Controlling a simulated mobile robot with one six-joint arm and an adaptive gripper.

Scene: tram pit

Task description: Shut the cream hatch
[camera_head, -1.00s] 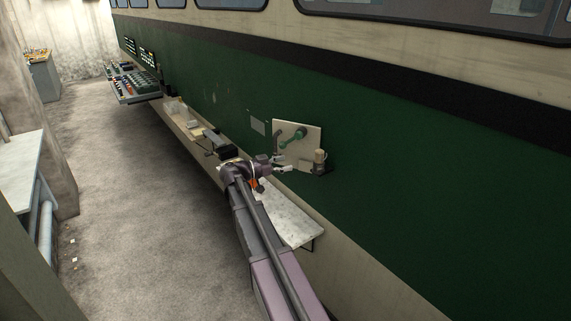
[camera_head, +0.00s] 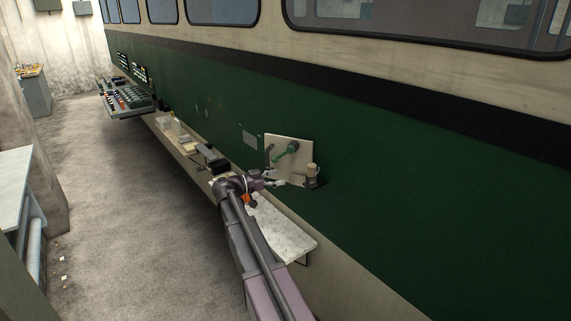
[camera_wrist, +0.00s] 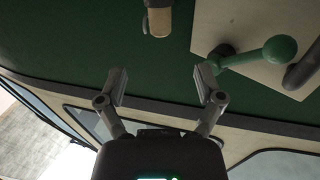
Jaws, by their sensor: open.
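A cream square panel (camera_head: 300,145), the likeliest cream hatch, is on the green tram side right of centre in the head view. It carries a green lever (camera_head: 287,155) and a dark grey handle at its left edge. I cannot tell whether it stands open or shut. The panel (camera_wrist: 240,18) is partly visible at upper right in the wrist view, with the green ball-ended lever (camera_wrist: 279,48). My gripper (camera_head: 274,178) is open and empty at the panel's lower left. In the wrist view its spread fingers (camera_wrist: 160,82) hold nothing; the left tip of the lever's pivot is near the right finger.
A tan cylinder on a dark base (camera_head: 311,172) sits at the panel's lower right; the cylinder also shows in the wrist view (camera_wrist: 158,18). A pale shelf (camera_head: 280,228) lies below my gripper. Boxes line a ledge (camera_head: 180,140) farther along. The floor (camera_head: 130,220) at left is open.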

